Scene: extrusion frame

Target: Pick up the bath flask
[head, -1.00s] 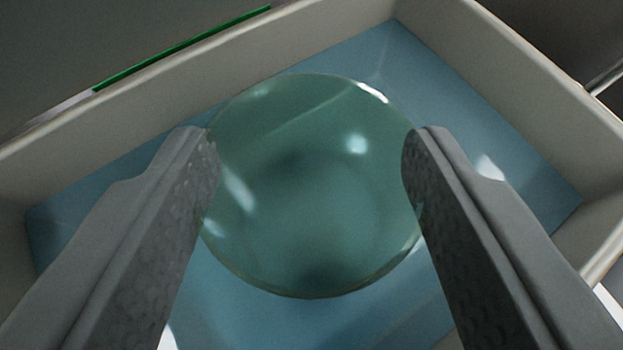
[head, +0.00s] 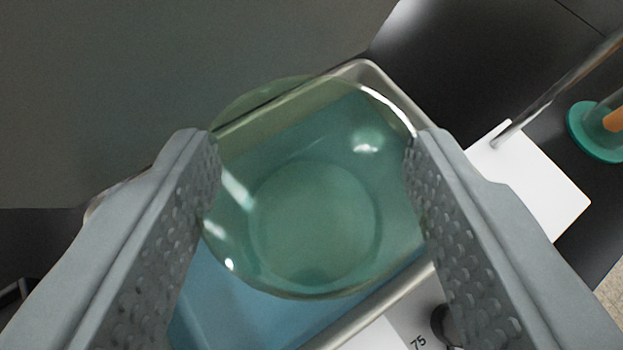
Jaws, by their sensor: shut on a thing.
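The bath flask (head: 315,215) is a round, clear green-tinted glass vessel in the middle of the head view. My gripper (head: 312,140) is shut on it, with one grey dimpled finger against each side. The flask is held above the water bath (head: 365,68), a metal-rimmed basin of blue water seen below and through the glass. The flask's neck cannot be made out.
A white stand base (head: 535,195) with a metal rod is at the right. A green round base (head: 600,135) with an orange item stands at the far right. The bath's front panel shows a 75 mark and a dark knob (head: 445,325). A grey surface fills the upper left.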

